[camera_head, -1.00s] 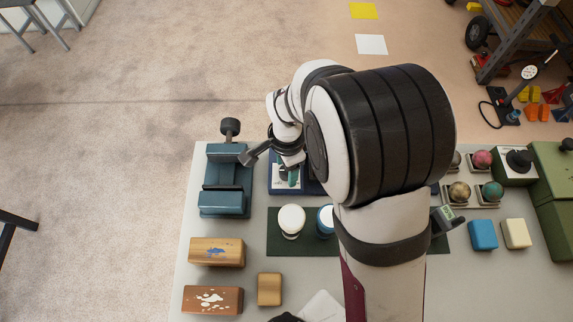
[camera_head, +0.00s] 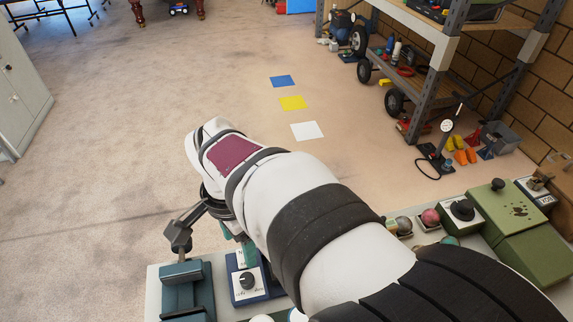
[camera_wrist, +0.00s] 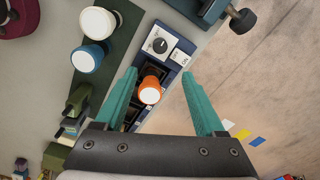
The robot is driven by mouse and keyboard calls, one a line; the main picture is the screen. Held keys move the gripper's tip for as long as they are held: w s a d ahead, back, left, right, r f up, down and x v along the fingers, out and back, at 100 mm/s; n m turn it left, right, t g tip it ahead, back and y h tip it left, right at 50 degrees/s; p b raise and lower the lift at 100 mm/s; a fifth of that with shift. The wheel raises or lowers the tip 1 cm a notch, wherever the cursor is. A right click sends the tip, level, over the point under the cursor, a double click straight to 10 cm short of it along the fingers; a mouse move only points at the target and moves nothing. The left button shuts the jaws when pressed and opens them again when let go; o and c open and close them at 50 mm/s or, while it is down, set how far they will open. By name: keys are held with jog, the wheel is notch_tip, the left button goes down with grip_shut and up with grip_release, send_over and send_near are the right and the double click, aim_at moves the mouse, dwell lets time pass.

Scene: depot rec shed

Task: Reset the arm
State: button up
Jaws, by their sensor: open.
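My gripper (camera_wrist: 158,75) shows in the wrist view with two teal fingers spread apart. An orange peg with a white top (camera_wrist: 150,91) stands between and beyond the fingers, on a dark blue panel (camera_wrist: 174,58); the fingers are apart and not closed on it. In the head view my arm stretches from the lower right to the upper left. Part of a teal finger of my gripper (camera_head: 243,250) shows below the wrist, over the blue panel (camera_head: 263,291); the rest of the gripper is hidden by the arm.
A blue-grey vise (camera_head: 186,290) stands left of the panel. A cream-topped piece (camera_wrist: 97,22) and a blue-and-white cylinder (camera_wrist: 88,57) stand on a green mat (camera_wrist: 122,42). Green cases (camera_head: 510,225) and small balls (camera_head: 430,217) lie right of the arm. Open floor (camera_head: 130,170) lies beyond the table.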

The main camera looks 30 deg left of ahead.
jog(key=shift+r, duration=0.3)
jog(key=w+d+r+m, duration=0.1)
jog(key=w+d+r, duration=0.15)
jog(key=d, duration=1.65)
jog(key=s+d+f+y, duration=0.1)
jog(key=s+d, duration=0.8)
jog(key=d, duration=0.2)
jog(key=shift+f+m, duration=0.35)
jog(key=shift+m, duration=0.05)
